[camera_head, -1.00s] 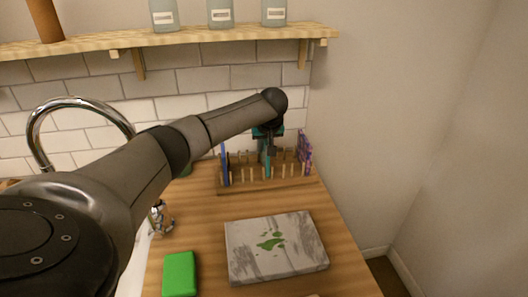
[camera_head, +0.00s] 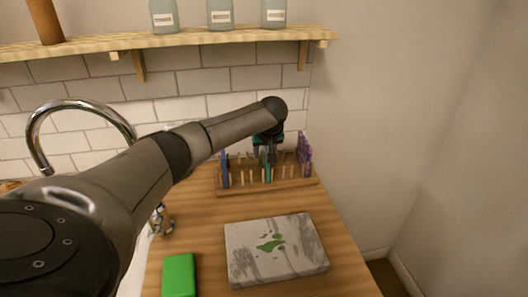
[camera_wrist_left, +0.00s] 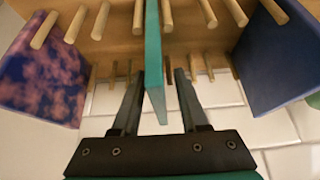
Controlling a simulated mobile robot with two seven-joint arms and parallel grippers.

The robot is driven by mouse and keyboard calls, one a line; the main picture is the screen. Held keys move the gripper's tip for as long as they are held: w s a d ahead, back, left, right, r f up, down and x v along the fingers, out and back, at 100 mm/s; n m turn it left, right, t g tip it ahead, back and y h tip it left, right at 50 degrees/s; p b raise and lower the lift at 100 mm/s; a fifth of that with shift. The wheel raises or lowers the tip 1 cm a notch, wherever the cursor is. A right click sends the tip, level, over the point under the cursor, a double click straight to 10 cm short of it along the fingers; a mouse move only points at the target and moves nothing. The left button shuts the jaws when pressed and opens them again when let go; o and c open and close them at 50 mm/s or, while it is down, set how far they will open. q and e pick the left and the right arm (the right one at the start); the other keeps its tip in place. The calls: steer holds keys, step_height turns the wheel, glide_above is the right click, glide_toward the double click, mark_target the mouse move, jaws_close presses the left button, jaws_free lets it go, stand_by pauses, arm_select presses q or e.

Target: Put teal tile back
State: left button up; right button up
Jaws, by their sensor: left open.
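The teal tile (camera_wrist_left: 154,62) stands on edge between the pegs of the wooden rack (camera_head: 232,191) at the back of the counter. It also shows in the head view (camera_head: 267,172), partly hidden by my gripper. My left gripper (camera_wrist_left: 156,100) is open, with one finger on each side of the tile and a gap showing on both sides. In the head view the left gripper (camera_head: 268,160) is over the middle of the rack. My right gripper is in neither view.
A blue tile (camera_head: 225,170) stands at the rack's left end and a purple mottled tile (camera_head: 305,153) at its right end. A marble slab with green smears (camera_head: 285,260) and a green block (camera_head: 179,275) lie in front. A shelf with bottles (camera_head: 180,41) hangs above.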

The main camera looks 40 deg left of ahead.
arm_select(q)
steer(key=shift+r, duration=0.4)
steer(key=p+v, duration=0.2)
steer(key=v, duration=0.9)
steer(key=shift+s+d+r, duration=0.1)
steer(key=shift+d+r, duration=0.1)
steer(key=shift+r, duration=0.05)
steer(key=shift+r+p, duration=0.1)
steer(key=shift+p, duration=0.2)
